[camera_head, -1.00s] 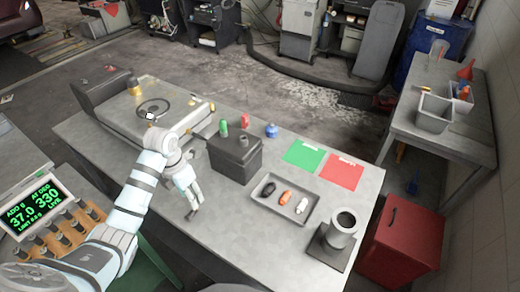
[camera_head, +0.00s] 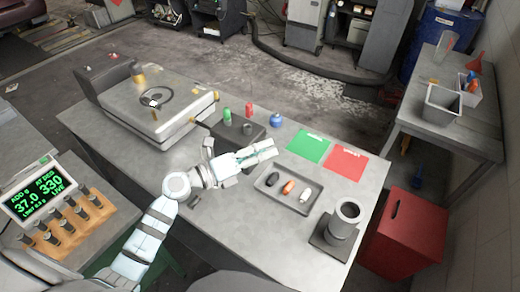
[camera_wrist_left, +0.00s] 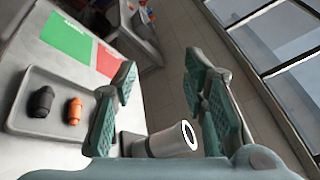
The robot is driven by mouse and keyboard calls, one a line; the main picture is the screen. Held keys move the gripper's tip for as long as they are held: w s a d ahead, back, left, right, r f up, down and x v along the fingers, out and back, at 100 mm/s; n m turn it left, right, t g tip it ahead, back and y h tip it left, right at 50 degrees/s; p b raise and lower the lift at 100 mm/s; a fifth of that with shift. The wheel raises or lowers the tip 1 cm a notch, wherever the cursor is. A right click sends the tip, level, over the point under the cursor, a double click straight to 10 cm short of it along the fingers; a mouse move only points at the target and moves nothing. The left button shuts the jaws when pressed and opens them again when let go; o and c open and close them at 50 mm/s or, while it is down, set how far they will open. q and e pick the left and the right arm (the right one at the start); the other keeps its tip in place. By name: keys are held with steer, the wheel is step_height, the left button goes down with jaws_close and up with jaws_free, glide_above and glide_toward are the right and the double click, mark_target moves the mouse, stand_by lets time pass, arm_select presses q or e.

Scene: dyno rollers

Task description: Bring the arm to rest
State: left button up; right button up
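My left arm comes in from the lower left of the head view. Its gripper (camera_head: 262,152) is raised over the table and points right, beside the dark grey box (camera_head: 238,133) and behind the tray. In the left wrist view the two green-padded fingers of this gripper (camera_wrist_left: 160,88) stand wide apart with nothing between their pads. A small dark piece (camera_head: 193,202) lies on the table below the left forearm. My right gripper is not in view.
The tray (camera_head: 262,207) holds a black, an orange and a white piece. A grey cylinder on a base (camera_head: 345,218) stands to its right. Green (camera_head: 309,146) and red (camera_head: 347,162) mats lie behind. A readout (camera_head: 40,198) is at left. The table front is mostly clear.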

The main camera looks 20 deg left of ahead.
arm_select(q)
steer(key=shift+a+r+n+t, duration=0.2)
steer(key=shift+r+n+t, duration=0.15)
steer(key=shift+n, duration=0.15)
